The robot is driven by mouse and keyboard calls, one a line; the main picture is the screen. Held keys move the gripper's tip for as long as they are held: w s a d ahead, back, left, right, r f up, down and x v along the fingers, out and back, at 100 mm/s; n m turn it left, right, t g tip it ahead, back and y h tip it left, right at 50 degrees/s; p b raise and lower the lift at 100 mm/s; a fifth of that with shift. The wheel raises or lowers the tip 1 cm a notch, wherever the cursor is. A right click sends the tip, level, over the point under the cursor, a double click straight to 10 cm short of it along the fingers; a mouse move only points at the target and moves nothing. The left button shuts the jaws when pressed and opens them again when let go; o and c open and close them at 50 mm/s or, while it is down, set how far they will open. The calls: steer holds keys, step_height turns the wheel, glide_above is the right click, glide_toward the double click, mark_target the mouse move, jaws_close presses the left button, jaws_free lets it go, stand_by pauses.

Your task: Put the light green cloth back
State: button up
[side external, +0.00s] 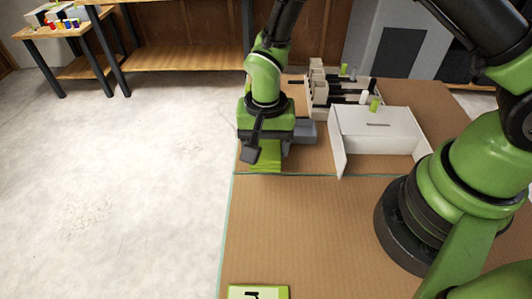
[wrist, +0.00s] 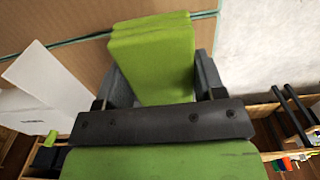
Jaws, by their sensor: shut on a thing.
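The light green cloth (wrist: 152,62) is a folded, thick block in the middle of the wrist view. My gripper (wrist: 162,84) is shut on it, with one dark finger along each side. In the side view my gripper (side external: 268,142) points down near the left edge of the cardboard-brown table, and the cloth (side external: 265,161) shows as a bright green patch under it. I cannot tell whether the cloth touches the table.
A white box (side external: 376,132) with an open flap stands right of my gripper. A rack (side external: 338,88) with spools stands behind it. A green-bordered card (side external: 258,292) with a black mark lies at the front. The table's middle (side external: 300,220) is clear.

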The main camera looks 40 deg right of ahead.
mark_target(266, 155)
steer(key=shift+f, duration=1.45)
steer(key=shift+f, duration=0.15)
steer(key=o, duration=0.9)
steer(key=shift+c, duration=0.2)
